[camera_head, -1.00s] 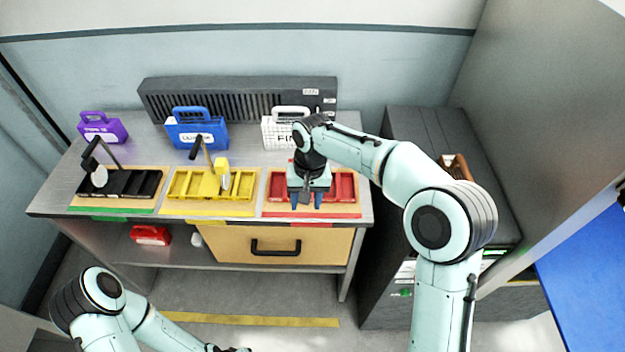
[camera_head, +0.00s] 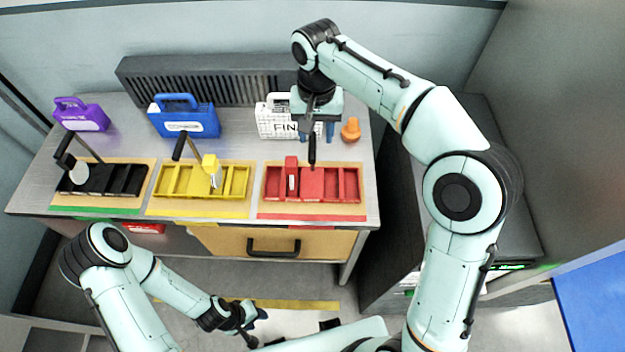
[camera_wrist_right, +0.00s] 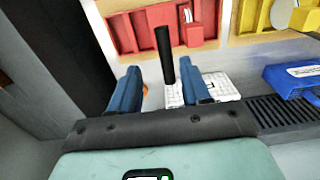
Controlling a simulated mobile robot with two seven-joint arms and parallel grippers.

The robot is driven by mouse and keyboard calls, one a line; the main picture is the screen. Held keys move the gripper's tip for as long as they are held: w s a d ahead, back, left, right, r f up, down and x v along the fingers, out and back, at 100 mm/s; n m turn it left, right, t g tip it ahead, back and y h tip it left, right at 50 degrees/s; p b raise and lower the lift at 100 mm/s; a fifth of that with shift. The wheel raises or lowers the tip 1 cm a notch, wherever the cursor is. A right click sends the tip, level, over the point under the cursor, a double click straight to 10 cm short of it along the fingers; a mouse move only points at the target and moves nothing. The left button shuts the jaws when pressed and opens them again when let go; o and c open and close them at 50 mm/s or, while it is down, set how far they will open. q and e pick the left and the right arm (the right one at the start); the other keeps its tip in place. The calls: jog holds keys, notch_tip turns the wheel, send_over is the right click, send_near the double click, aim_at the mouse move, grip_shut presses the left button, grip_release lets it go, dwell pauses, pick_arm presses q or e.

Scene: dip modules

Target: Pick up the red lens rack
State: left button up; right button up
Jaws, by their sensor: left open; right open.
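The red tray (camera_head: 348,186) with several compartments sits on the right of the bench. A red block (camera_head: 291,176) stands up in it, and the block also shows in the wrist view (camera_wrist_right: 193,35). I cannot tell whether handle and block are joined as the red lens rack. My right gripper (camera_head: 316,130) is open, above the bench behind the tray. In the wrist view the handle (camera_wrist_right: 164,55) appears between its blue fingers. My left gripper (camera_head: 256,327) is open and low, before the bench.
A yellow tray (camera_head: 236,181) and a black tray (camera_head: 127,180) stand to the left. Behind are a purple case (camera_head: 82,122), a blue case (camera_head: 190,122), a white case (camera_head: 275,125) and a dark ribbed unit (camera_head: 240,88). An orange bottle (camera_head: 351,130) stands right.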

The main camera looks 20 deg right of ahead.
aim_at(312, 144)
jog(key=shift+s+f, duration=0.1)
jog(key=shift+f, duration=0.8)
jog(key=shift+w+f, duration=0.35)
jog(key=shift+f, duration=0.55)
jog(key=f, duration=0.3)
jog(key=f+b, duration=0.1)
jog(key=shift+w+a+f, duration=0.15)
jog(key=shift+a+f, duration=0.1)
jog(key=shift+a, duration=0.05)
grip_shut()
jog(key=shift+r, duration=0.1)
